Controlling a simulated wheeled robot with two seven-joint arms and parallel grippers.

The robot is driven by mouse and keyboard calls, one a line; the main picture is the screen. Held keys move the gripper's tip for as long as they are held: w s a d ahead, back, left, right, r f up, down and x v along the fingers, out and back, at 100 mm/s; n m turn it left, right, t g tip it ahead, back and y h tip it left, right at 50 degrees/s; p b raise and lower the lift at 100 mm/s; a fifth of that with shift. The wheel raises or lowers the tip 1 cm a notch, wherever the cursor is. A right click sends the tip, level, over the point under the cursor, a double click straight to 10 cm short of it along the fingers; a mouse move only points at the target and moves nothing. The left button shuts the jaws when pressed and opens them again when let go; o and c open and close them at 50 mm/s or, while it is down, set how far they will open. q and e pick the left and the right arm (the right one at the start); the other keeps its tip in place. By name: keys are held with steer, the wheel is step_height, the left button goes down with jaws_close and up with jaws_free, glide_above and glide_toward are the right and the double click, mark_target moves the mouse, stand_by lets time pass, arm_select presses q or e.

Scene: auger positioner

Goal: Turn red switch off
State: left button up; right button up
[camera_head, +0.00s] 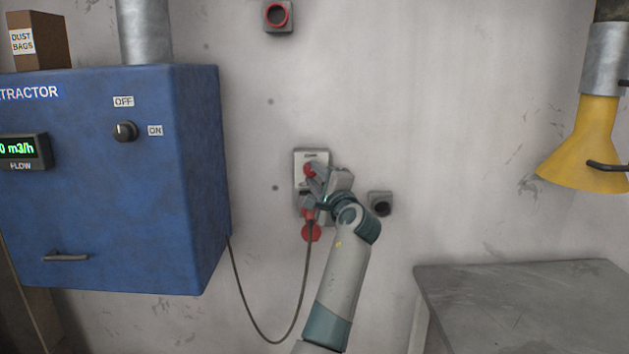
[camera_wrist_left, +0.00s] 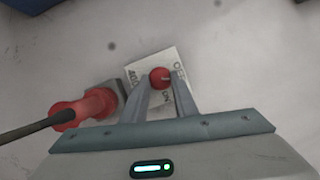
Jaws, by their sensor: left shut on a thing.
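The red switch (camera_head: 309,170) is a round red knob on a pale grey wall plate (camera_head: 311,156). In the left wrist view the red switch (camera_wrist_left: 160,77) sits between the fingertips, with the plate (camera_wrist_left: 165,62) and parts of its lettering around it. My left gripper (camera_head: 314,172) is at the plate, its fingers shut on the red knob. The gripper hides part of the plate in the head view. The right gripper is in neither view.
A red plug (camera_wrist_left: 85,108) with a dark cable sits just below the switch. A blue extractor box (camera_head: 110,190) hangs at left. A small grey socket (camera_head: 380,204) is right of the gripper. A grey table (camera_head: 520,290) stands lower right, below a yellow hood (camera_head: 588,150).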

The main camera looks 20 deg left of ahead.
arm_select(q)
steer(key=n+g, duration=0.1)
steer(key=n, duration=0.1)
steer(key=shift+r+n, duration=0.1)
steer(key=shift+n, duration=0.2)
steer(key=shift+n+g+h+p, duration=0.3)
steer(key=shift+n+h+p, duration=0.15)
steer(key=shift+n, duration=0.55)
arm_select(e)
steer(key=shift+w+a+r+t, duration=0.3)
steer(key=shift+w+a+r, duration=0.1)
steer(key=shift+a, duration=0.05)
arm_select(q)
steer(key=o, duration=1.1)
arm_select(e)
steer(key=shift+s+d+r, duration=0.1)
